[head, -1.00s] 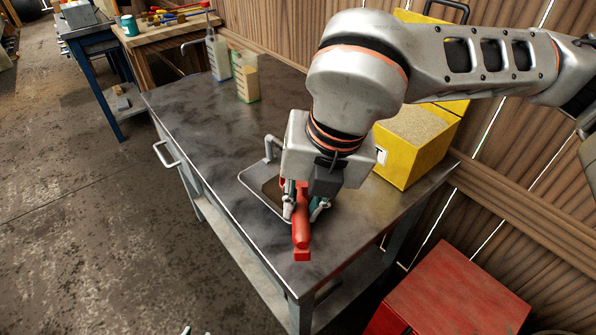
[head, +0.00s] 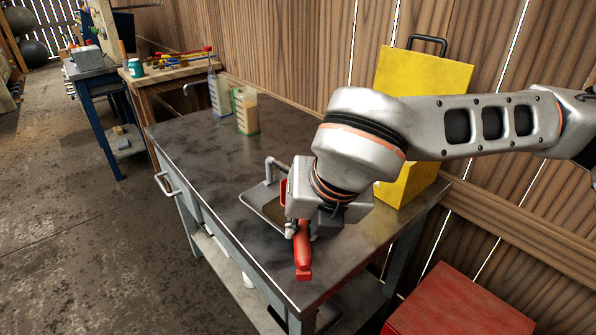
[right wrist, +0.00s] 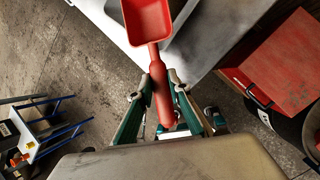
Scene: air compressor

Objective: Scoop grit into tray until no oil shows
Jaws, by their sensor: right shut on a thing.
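My right gripper (head: 303,226) is over the workbench, shut on the handle of a red scoop (head: 303,257). In the right wrist view the gripper (right wrist: 160,92) has teal fingers on either side of the handle, and the scoop's bowl (right wrist: 148,18) shows bare red inside. A shallow grey tray (head: 250,196) is on the bench just behind and left of the gripper. Its inside is mostly hidden, so I cannot tell if oil shows. The yellow grit bin (head: 408,188) stands behind my right arm, its grit hidden. My left gripper is not in view.
The metal workbench (head: 205,160) is clear on its left side. Two bottles (head: 246,110) stand at its back edge. A red box (head: 458,303) is on the floor at lower right. A plank wall (head: 290,50) closes off the back.

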